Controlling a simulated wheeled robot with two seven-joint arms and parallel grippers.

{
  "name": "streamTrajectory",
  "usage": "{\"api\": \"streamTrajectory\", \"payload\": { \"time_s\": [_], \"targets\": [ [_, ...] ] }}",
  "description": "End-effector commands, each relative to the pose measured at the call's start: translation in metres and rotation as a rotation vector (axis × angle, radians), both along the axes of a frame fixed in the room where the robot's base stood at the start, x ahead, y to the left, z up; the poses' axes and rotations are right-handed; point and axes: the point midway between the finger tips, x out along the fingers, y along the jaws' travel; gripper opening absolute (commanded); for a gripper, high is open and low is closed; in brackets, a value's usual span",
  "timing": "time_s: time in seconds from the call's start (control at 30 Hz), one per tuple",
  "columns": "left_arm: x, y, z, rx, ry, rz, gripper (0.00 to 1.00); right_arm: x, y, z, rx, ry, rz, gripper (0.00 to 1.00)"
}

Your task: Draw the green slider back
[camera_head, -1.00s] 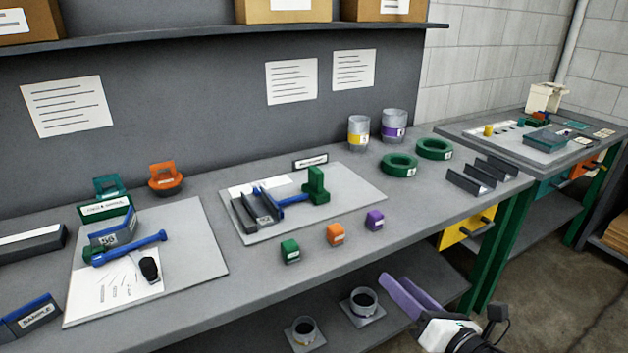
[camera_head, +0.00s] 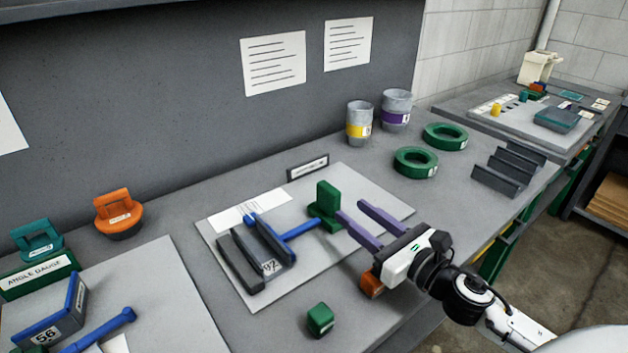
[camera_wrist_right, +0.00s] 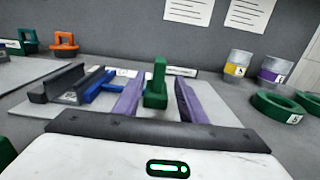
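The green slider (camera_head: 325,206) stands upright on a grey board (camera_head: 370,197), at the right end of a blue rod (camera_head: 297,231) that leads to a dark grey channel piece (camera_head: 246,262). My right gripper (camera_head: 350,211) has purple fingers and is open. In the head view its fingertips are close to the slider on its right side. In the right wrist view the slider (camera_wrist_right: 156,84) shows between the two open fingers (camera_wrist_right: 157,97), beyond or at their tips; I cannot tell whether they touch it. My left gripper is not in view.
A green block (camera_head: 320,319) and an orange block (camera_head: 371,284) sit at the bench front, the orange one partly hidden by my gripper. Green rings (camera_head: 415,162) and grey cans (camera_head: 359,123) stand behind to the right. A label stand (camera_head: 308,168) is behind the board.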

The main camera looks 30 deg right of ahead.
Motion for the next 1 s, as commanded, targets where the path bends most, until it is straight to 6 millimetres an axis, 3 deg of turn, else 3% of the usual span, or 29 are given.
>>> {"api": "streamTrajectory", "payload": {
  "time_s": [0.2,0.6,1.0],
  "targets": [
    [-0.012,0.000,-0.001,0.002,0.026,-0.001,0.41,0.028,0.002,0.003,-0.002,-0.003,0.000,0.38],
    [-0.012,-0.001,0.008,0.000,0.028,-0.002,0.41,0.087,0.006,0.001,0.000,-0.001,-0.002,0.38],
    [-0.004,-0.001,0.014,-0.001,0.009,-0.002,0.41,0.099,0.008,0.000,0.001,0.001,0.000,0.38]
  ]
}}
